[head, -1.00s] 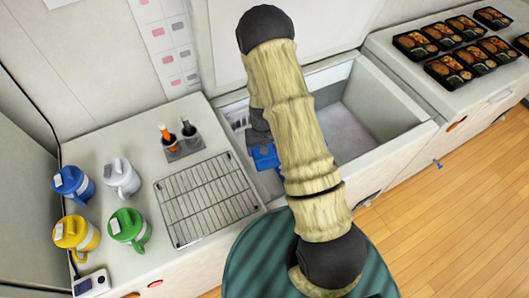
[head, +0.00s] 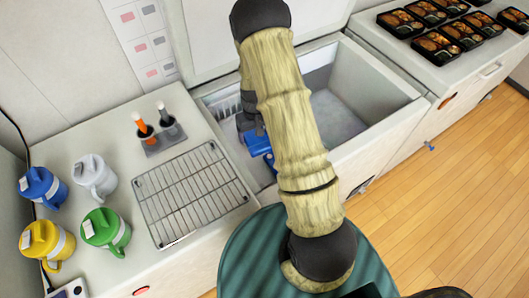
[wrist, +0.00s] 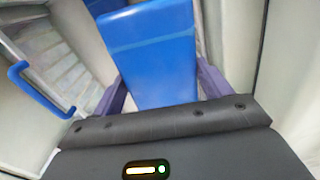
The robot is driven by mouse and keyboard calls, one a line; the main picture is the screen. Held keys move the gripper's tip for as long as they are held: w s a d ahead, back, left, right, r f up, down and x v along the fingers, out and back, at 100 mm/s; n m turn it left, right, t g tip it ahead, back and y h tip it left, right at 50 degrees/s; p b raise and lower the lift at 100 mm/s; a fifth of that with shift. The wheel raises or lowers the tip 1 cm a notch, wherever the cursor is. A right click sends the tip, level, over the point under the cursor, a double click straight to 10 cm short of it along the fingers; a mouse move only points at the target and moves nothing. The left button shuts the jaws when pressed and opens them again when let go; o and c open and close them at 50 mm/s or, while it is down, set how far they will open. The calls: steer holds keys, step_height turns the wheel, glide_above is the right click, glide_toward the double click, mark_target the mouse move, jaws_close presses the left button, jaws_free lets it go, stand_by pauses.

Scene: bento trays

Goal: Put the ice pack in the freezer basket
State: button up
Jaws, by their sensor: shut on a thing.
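The blue ice pack (wrist: 155,55) is a flat slab between the purple fingers of my gripper (wrist: 160,88) in the wrist view. My gripper is shut on it. In the head view my gripper (head: 251,124) is inside the open chest freezer, near its left end, with a blue part of the ice pack (head: 257,143) showing beside my arm. The freezer basket (wrist: 60,62) is pale and slatted, with a blue handle (wrist: 40,92), left of the pack in the wrist view. In the head view only part of the basket (head: 224,104) shows; my arm hides some of the freezer's inside.
The open freezer (head: 385,120) has a bare floor right of my arm. A wire rack (head: 190,195), a holder with two handles (head: 160,138) and several coloured mugs (head: 105,230) stand on the left counter. Black bento trays (head: 435,45) stand on the right counter.

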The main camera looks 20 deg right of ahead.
steer(key=w+d+f+n+b, duration=0.1)
steer(key=d+f+b, duration=0.4)
steer(key=b, duration=0.6)
steer(key=d, duration=0.2)
steer(key=shift+w+d, duration=0.3)
steer(key=shift+w, duration=0.1)
steer(key=shift+f, duration=3.15)
steer(key=shift+f, duration=1.85)
